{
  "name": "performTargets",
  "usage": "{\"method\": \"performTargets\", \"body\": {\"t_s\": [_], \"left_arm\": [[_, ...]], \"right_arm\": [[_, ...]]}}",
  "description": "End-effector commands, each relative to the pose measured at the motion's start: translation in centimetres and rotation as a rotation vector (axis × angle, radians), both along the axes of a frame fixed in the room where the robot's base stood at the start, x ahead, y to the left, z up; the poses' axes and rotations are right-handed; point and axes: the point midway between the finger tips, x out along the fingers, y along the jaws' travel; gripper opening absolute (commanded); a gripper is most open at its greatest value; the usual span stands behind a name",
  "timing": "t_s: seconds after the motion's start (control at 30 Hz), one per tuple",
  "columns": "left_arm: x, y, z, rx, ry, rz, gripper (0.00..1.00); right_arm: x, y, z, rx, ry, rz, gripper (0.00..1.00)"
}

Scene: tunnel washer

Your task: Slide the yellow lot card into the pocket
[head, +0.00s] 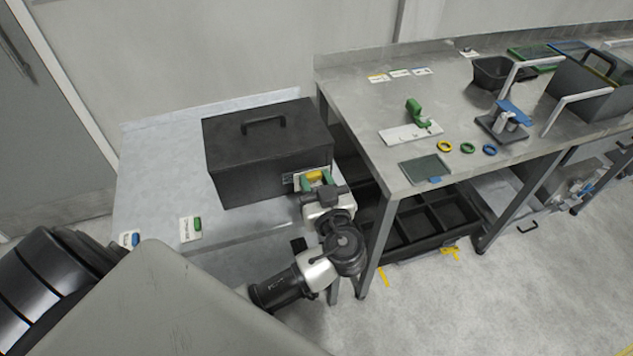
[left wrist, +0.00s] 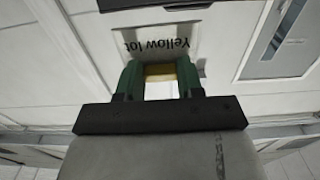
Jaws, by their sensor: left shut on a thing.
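My left gripper (head: 315,182) has green fingertips shut on the yellow tab of the lot card (head: 314,175), at the lower right of the black box's front face (head: 245,182). In the left wrist view, the fingers (left wrist: 160,84) pinch this tab, and the white lot card (left wrist: 112,46) reads "Yellow lot" upside down. A pale plate edge with a dark strip, perhaps the pocket, shows beside the fingers on the box front. The gripper hides most of it. I cannot tell whether the card is in the pocket. My right gripper is not in view.
The handled box stands on a pale side table (head: 150,190). A green-tab card (head: 191,229) and a blue-tab card (head: 130,240) lie near its front edge. The grey bench (head: 365,115) at right holds colored rings, a green-handled tool and bins. A black divided tray (head: 415,220) sits below.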

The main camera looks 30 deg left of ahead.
Motion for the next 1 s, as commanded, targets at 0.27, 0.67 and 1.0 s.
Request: {"method": "performTargets", "body": {"t_s": [0.27, 0.67, 1.0], "left_arm": [[0.7, 0.8, -0.3, 0.001, 0.002, -0.002, 0.15], [1.7, 2.0, -0.6, 0.000, 0.001, -0.001, 0.15], [2.5, 3.0, -1.0, 0.000, 0.001, -0.001, 0.15]], "right_arm": [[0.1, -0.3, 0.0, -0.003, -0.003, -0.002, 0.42], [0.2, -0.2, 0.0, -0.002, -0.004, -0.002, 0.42], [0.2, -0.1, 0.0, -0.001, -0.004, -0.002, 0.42]]}}
